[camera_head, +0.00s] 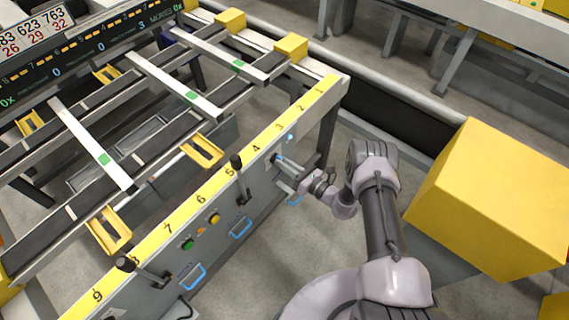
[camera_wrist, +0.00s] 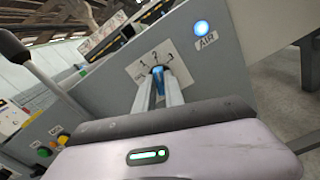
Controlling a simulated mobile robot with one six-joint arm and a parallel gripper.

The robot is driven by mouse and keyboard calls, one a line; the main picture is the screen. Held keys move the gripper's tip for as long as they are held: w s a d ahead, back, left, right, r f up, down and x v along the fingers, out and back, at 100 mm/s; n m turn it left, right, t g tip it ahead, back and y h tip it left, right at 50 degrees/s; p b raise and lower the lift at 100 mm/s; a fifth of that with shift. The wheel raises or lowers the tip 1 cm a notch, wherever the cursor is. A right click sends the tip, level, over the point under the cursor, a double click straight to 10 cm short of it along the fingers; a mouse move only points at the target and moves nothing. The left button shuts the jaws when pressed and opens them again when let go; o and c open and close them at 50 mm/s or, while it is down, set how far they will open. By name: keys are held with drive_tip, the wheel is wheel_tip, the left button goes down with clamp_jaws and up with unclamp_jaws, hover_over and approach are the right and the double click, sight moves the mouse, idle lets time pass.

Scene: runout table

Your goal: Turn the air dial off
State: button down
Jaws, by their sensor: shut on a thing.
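The air dial (camera_wrist: 157,72) is a blue knob on a pale plate (camera_wrist: 137,70) marked with numbers 1, 2 and 3, on the grey front panel. My gripper (camera_wrist: 161,76) is shut on the dial, one finger on each side of it. The fingers hide part of the knob, so its exact setting is hard to tell. A round blue lamp (camera_wrist: 201,27) glows above the AIR label (camera_wrist: 206,41), right of the plate. In the head view my gripper (camera_head: 278,160) reaches the panel's right end, below the yellow numbered strip (camera_head: 255,147); the dial is too small to make out there.
A black-knobbed lever (camera_head: 238,172) stands left of my gripper, with another (camera_head: 130,264) farther left. Green (camera_head: 188,244) and yellow (camera_head: 214,219) buttons sit between them. Blue handles (camera_head: 241,228) line the lower panel. A large yellow block (camera_head: 490,200) stands to the right.

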drive_tip(key=shift+n, duration=0.4)
drive_tip(key=shift+s+a+f+n+b, duration=0.15)
drive_tip(key=shift+n+b, duration=0.25)
drive_tip(key=shift+n, duration=3.3)
drive_tip(key=shift+s+r+n+b, duration=0.1)
drive_tip(key=shift+n+b, duration=0.3)
drive_tip(key=shift+n, duration=3.3)
drive_tip(key=c, duration=1.4)
unclamp_jaws()
drive_tip(key=shift+c, duration=0.2)
